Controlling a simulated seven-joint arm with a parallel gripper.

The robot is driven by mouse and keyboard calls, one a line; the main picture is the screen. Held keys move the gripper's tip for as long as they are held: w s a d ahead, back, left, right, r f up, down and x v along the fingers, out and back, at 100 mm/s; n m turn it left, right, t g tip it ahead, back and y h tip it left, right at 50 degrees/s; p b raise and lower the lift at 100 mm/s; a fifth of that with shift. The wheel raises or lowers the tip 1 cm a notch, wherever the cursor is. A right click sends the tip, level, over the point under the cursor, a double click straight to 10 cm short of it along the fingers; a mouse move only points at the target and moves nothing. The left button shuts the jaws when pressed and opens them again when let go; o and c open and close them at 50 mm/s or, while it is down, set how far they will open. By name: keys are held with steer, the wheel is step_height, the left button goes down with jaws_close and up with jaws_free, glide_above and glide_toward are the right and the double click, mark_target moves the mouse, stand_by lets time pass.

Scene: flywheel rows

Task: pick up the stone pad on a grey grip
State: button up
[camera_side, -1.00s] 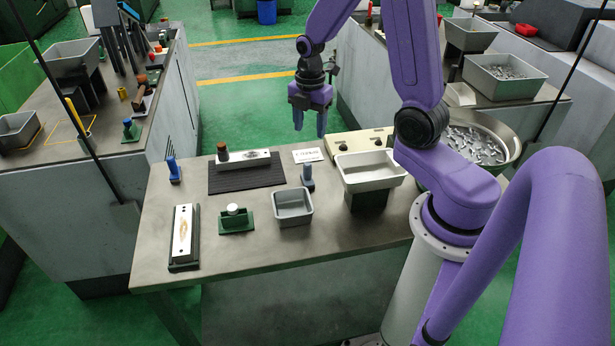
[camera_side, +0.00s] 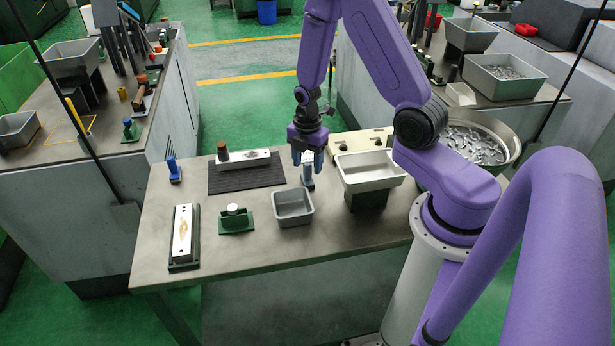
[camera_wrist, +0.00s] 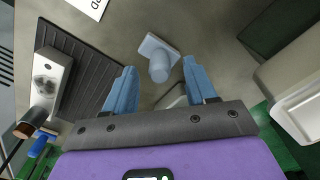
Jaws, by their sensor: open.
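The stone pad on a grey grip (camera_side: 308,183) stands on the table behind the small grey bin. It also shows in the wrist view (camera_wrist: 160,62), where its round grey grip and paler flat pad lie between my fingertips in the picture. My gripper (camera_side: 308,163) is open, with blue fingers pointing down over the grip. Its fingertips partly cover the grip in the side view. In the wrist view my gripper (camera_wrist: 160,72) has empty space between its fingers. I cannot tell whether the fingertips are level with the grip or still above it.
A small grey bin (camera_side: 293,220) stands just in front. A raised grey tray (camera_side: 368,185) is to the right. A ribbed black mat (camera_side: 245,181) with a metal bar lies left. A blue-gripped piece (camera_side: 174,172) stands at the far left.

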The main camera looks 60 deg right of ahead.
mark_target(307, 164)
steer(key=shift+f, duration=1)
jaws_close()
steer(key=shift+r, duration=0.15)
steer(key=shift+r, duration=4.9)
